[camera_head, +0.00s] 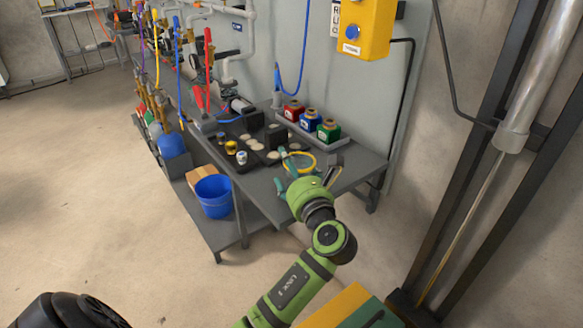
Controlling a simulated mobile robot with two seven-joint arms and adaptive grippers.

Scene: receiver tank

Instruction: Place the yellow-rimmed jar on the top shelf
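A yellow ring (299,151) shows at the front right part of the grey workbench. It looks like the rim of the yellow-rimmed jar, but I cannot make out a jar body below it. My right gripper is not in view. I cannot make out which surface is the top shelf.
Red, blue and green jars (309,119) stand in a grey tray at the back of the bench (262,192). Small jars (241,157) and a dark tray with pale discs stand left. A blue bucket (214,196) is on the lower shelf (213,234). A yellow box hangs above.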

